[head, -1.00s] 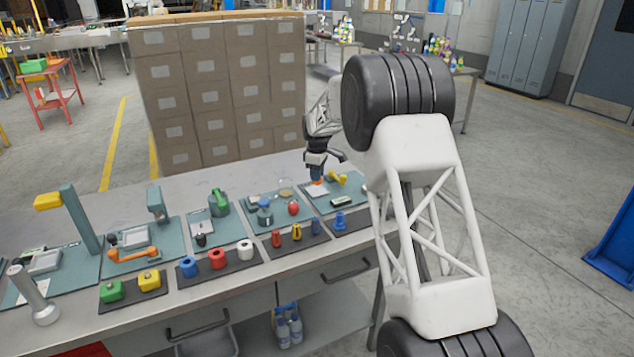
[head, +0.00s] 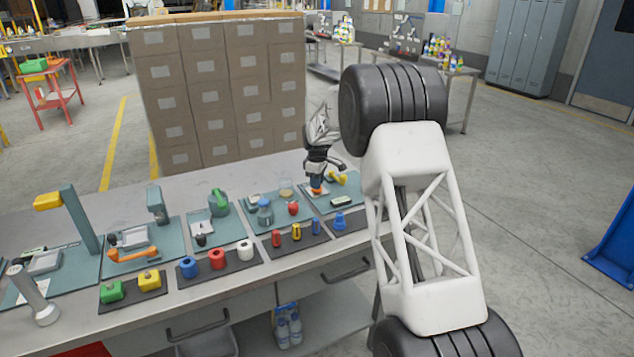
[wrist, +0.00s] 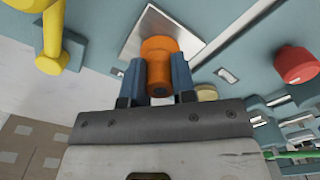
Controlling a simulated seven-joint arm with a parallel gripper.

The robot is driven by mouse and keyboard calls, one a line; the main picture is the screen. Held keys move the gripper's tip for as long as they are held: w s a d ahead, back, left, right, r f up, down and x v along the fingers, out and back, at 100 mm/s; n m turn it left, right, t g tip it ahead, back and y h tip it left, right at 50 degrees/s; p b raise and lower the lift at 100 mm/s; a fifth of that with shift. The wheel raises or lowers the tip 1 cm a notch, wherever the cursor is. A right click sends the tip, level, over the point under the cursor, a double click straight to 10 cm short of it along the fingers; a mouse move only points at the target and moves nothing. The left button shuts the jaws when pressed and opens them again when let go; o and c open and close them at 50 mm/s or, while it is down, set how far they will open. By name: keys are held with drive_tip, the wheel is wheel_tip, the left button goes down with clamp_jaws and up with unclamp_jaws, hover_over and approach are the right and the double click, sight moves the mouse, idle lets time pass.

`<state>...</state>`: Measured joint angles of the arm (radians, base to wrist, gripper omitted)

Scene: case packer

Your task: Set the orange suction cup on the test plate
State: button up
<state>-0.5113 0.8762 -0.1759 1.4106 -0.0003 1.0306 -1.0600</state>
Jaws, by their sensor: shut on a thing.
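The orange suction cup (wrist: 160,62) is between the two blue fingers of my gripper (wrist: 159,78) in the wrist view. My gripper is shut on it. The test plate (wrist: 165,28) is a pale metallic square on the teal mat, directly beyond the cup in that view. In the head view, my gripper (head: 317,183) is low over the test plate (head: 310,192) at the bench's far right, with the orange cup (head: 317,190) at its tip. Whether the cup touches the plate cannot be told.
A yellow part (head: 345,178) stands just right of the plate; it also shows in the wrist view (wrist: 50,45). A red piece (head: 293,208) and a flask (head: 265,212) are on the mat to the left. A blue suction cup (head: 340,221) stands on the dark tray in front.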

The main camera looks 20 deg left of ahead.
drive_tip(key=shift+f, duration=0.1)
drive_tip(key=o, duration=0.9)
wheel_tip(320, 180, up, 12)
idle(0.6)
idle(0.8)
